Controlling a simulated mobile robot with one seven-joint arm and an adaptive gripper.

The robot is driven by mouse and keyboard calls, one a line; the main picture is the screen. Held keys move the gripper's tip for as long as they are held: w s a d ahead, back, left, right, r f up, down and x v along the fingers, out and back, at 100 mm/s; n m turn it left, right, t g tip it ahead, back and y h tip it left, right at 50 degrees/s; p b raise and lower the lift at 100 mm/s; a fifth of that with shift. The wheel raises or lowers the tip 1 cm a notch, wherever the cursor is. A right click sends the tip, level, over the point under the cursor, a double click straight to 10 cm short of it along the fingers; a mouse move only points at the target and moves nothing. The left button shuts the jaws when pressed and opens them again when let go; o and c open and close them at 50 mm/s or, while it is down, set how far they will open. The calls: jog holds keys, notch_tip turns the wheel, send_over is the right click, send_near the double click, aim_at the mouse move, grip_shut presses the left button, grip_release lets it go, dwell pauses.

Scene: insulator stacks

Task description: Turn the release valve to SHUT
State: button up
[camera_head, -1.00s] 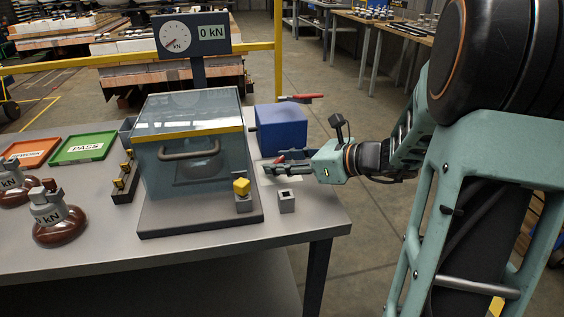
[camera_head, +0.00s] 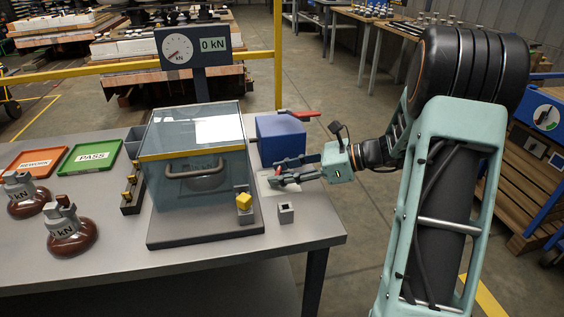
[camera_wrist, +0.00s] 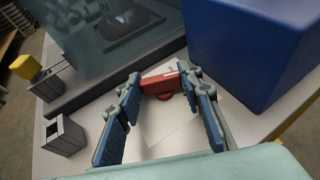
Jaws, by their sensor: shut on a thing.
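The release valve's red handle (camera_wrist: 160,84) shows in the wrist view, low in front of the blue box, over a pale plate on the bench. My gripper (camera_wrist: 161,82) has its fingertips on either side of the handle and is shut on it. In the head view my gripper (camera_head: 274,172) reaches in from the right, just in front of the blue box (camera_head: 280,138). Only a bit of red (camera_head: 278,170) shows between its fingers there. The valve's markings are too small to read, so I cannot tell its setting.
A clear test chamber (camera_head: 193,150) with a handle stands left of my gripper. A grey socket block (camera_head: 286,213) and a yellow-topped switch (camera_head: 244,203) sit in front. A red lever (camera_head: 298,114) sticks out behind the blue box. The gauge (camera_head: 193,45) reads 0 kN.

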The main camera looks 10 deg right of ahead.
jog(key=n+g+p, duration=0.1)
jog(key=g+p, duration=0.1)
jog(key=n+g+y+p, duration=0.1)
jog(key=n+g+p, duration=0.1)
jog(key=shift+w+r+n, duration=0.2)
jog(key=shift+n, duration=0.1)
jog(key=shift+w+f+n+g+p, duration=0.1)
jog(key=shift+f+n+g+p, duration=0.1)
jog(key=shift+n+g+p, duration=1.1)
jog(key=shift+g, duration=0.4)
jog(key=o, duration=1.2)
jog(key=shift+c, duration=0.2)
jog(key=shift+t+b, duration=0.3)
jog(key=shift+b, duration=0.25)
